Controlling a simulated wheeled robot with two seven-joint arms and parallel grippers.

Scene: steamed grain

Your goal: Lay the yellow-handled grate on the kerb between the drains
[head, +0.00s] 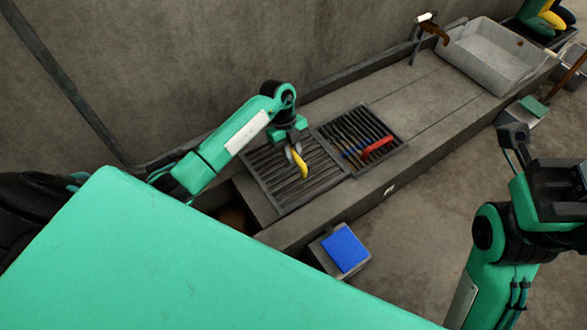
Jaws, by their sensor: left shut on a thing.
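The yellow-handled grate (282,194) is a dark slatted panel with a curved yellow handle (302,169) in the middle of the head view. My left gripper (295,152) is shut on the yellow handle from above. A dark drain opening (232,214) shows beside the grate's lower left edge. I cannot tell whether the grate touches the kerb (328,210) or hangs just above it. A second grate with a red handle (378,148) lies just to the right, close to the first. My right gripper (514,142) is at the right, away from both grates; its fingers are unclear.
A blue-topped box (344,248) stands on the floor in front of the kerb. A pale sink (490,55) with a brown tap (434,31) is at the far right end. The ledge between the red-handled grate and the sink is clear. A concrete wall (200,60) rises behind.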

